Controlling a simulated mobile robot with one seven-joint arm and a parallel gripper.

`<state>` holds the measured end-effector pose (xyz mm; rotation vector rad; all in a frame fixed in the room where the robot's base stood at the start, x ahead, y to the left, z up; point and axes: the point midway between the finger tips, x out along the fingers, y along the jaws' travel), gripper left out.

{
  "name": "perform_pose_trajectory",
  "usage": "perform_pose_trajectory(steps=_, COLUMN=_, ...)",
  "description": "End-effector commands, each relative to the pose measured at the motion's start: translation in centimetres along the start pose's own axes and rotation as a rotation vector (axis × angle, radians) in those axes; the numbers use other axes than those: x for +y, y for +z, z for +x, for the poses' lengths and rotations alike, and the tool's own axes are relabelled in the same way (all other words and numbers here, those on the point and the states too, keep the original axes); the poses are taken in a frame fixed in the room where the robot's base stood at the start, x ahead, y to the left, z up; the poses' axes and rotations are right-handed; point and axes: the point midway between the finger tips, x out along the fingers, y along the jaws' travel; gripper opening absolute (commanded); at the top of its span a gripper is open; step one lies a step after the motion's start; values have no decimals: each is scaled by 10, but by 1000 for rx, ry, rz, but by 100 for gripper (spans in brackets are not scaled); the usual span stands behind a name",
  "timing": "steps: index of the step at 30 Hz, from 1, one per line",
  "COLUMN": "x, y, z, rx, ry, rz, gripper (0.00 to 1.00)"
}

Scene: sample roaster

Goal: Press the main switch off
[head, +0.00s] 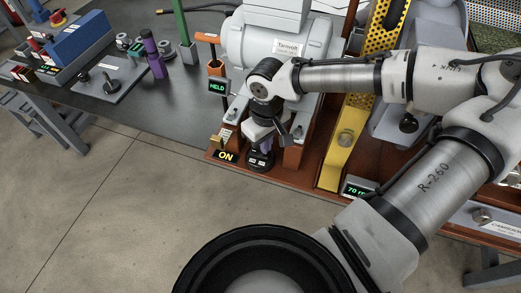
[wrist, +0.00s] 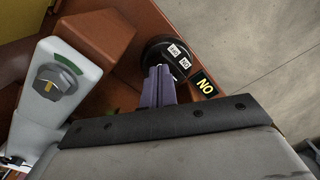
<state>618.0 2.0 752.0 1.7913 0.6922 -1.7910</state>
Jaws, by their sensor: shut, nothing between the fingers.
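The main switch appears to be the round black base (head: 260,166) with two small pale buttons or labels, low on the front of the roaster's brown frame. It also shows in the wrist view (wrist: 170,46). A display beside it (head: 226,156) reads ON in yellow; it appears upside down in the wrist view (wrist: 204,84). My gripper (head: 261,147) points down over the switch. In the wrist view its grey-purple fingers (wrist: 158,74) are shut and empty, their tips overlapping the near edge of the black base. I cannot tell whether they touch it.
The white motor housing (head: 285,45) stands behind my gripper. A green HELD display (head: 217,86) is above the switch. The dark workbench (head: 150,105) lies left; the floor in front is clear.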

Motion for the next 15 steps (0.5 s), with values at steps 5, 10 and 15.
perform_pose_trajectory(steps=5, x=0, y=0, z=3, rx=0, ry=0, rz=0, gripper=0)
perform_pose_trajectory(steps=10, x=0, y=0, z=6, rx=0, ry=0, rz=0, gripper=0)
perform_pose_trajectory(steps=15, x=0, y=0, z=5, rx=-1, ry=-1, rz=1, gripper=0)
